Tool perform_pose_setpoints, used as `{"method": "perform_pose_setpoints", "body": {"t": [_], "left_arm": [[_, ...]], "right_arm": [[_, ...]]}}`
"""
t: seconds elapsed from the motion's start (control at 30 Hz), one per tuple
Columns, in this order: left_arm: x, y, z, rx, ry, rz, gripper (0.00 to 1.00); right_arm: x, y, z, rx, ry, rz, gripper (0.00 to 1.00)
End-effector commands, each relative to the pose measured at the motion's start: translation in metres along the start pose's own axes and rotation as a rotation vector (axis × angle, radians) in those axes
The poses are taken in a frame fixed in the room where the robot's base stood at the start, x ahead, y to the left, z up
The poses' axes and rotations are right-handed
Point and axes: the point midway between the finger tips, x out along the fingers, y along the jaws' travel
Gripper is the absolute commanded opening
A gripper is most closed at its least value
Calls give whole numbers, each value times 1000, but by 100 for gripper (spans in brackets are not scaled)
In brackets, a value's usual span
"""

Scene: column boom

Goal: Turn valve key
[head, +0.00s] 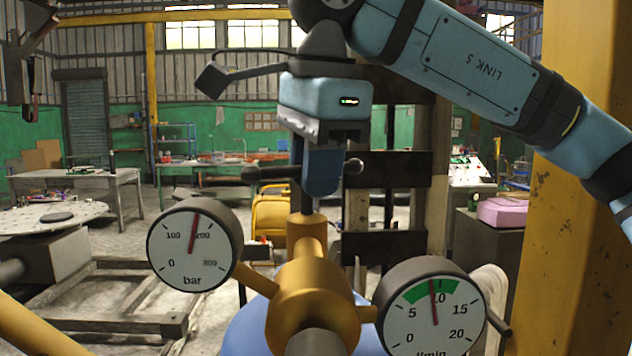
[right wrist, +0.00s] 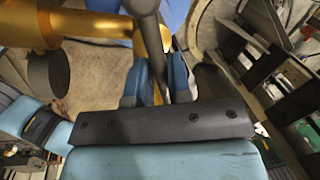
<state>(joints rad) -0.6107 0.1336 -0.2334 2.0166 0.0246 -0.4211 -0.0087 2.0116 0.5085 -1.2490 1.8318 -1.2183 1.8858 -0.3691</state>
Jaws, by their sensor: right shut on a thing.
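The valve key is a dark T-shaped bar (head: 268,173) with round ends, upright on top of the brass valve body (head: 312,295) in the head view. My right gripper (head: 321,185) points down at the key, its blue fingers shut on it and covering the middle of the crossbar. In the right wrist view, the fingers (right wrist: 157,85) stand on both sides of the grey key. The bar gauge (head: 194,246) has its needle a little below 200. The l/min gauge (head: 432,308) has its needle near 10, inside the green band. My left gripper is not in view.
A yellow post (head: 575,215) stands close at the right, beneath my right arm. Dark plates (head: 385,248) stand behind the valve. A workbench (head: 75,180) and a low frame (head: 110,300) lie at the left. A pink case (head: 502,212) sits at the right back.

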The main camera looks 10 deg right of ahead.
Motion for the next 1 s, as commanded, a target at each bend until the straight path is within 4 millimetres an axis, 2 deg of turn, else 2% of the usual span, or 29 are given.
{"method": "perform_pose_setpoints", "body": {"t": [0.2, 0.5, 1.0], "left_arm": [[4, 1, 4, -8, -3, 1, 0], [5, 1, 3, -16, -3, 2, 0], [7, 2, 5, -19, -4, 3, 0]], "right_arm": [[-2, 0, 0, 186, 33, -7, 0], [-2, 1, -1, 362, 68, -5, 0], [-3, 1, -1, 442, 83, -5, 0]]}}
